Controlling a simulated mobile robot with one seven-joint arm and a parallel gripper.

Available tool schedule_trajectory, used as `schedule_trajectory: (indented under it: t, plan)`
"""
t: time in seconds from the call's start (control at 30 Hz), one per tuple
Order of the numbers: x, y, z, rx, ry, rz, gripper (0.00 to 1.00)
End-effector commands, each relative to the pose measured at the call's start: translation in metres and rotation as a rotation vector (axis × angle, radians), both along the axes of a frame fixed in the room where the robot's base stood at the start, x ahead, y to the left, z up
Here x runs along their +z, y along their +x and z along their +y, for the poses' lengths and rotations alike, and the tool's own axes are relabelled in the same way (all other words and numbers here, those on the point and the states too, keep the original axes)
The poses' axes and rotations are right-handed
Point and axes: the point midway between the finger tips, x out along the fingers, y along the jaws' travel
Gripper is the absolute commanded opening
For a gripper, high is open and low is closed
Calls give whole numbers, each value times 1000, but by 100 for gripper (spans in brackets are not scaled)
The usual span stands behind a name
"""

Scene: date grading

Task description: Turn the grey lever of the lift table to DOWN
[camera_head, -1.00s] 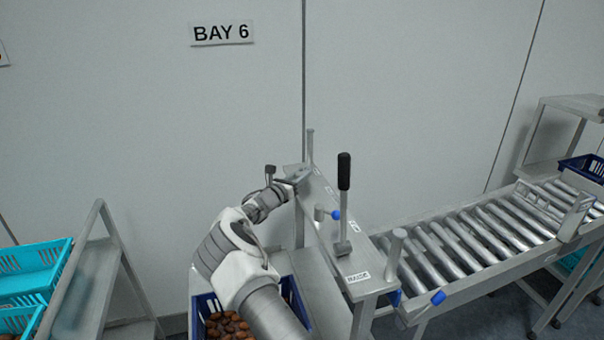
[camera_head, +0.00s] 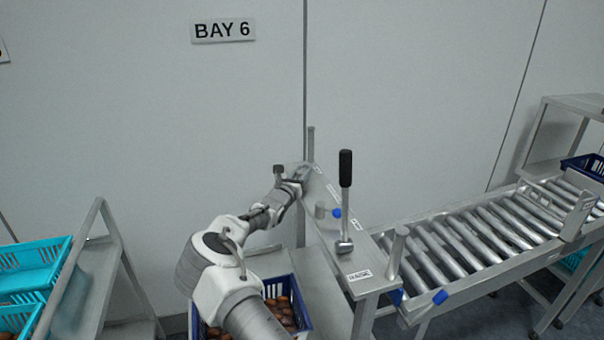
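A grey lever with a black grip (camera_head: 345,170) stands nearly upright on the narrow grey panel of the lift table (camera_head: 370,285). A label that seems to read RAISE (camera_head: 358,275) is by its near end; the other small labels are too small to read. A short blue-knobbed control (camera_head: 336,213) sits just left of the lever. My gripper (camera_head: 301,173) is at the panel's far left end, apart from the lever. Its fingers are small and partly hidden by my wrist, so I cannot tell whether they are open.
A dark blue crate of dates (camera_head: 306,318) stands beneath my arm. A roller conveyor (camera_head: 470,240) runs to the right. Turquoise crates (camera_head: 35,268) on a grey stand are at the left. A wall with a BAY 6 sign (camera_head: 223,30) is behind.

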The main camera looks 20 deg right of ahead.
Motion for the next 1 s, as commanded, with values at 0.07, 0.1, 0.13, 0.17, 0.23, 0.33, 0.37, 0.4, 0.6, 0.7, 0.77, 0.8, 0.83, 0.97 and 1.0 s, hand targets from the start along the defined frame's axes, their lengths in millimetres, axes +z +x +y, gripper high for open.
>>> schedule_trajectory:
  t: [0.07, 0.1, 0.13, 0.17, 0.23, 0.33, 0.37, 0.4, 0.6, 0.7, 0.77, 0.8, 0.83, 0.97, 1.0]
  plan:
    - [1, 0, 1, 1, 0, -1, 49]
    - [0, 0, 0, 0, 0, -1, 50]
    - [0, 0, 0, 0, 1, -1, 50]
    - [0, 0, 0, 0, 1, -1, 50]
    - [0, 0, 0, 0, 1, -1, 50]
    - [0, 0, 0, 0, 1, 1, 50]
    - [0, 0, 0, -1, 1, 1, 50]
    - [-1, -1, 1, -1, 1, 1, 50]
    - [0, -14, 12, 0, 1, 2, 50]
    - [0, -26, 23, 1, -1, 2, 50]
    - [0, -35, 30, 0, 2, 1, 50]
    - [0, -40, 35, 1, 1, 2, 50]
    - [0, -45, 38, 1, 1, 2, 50]
    - [0, -65, 55, 1, 1, 2, 50]
    - [0, -72, 60, 2, 1, 2, 50]
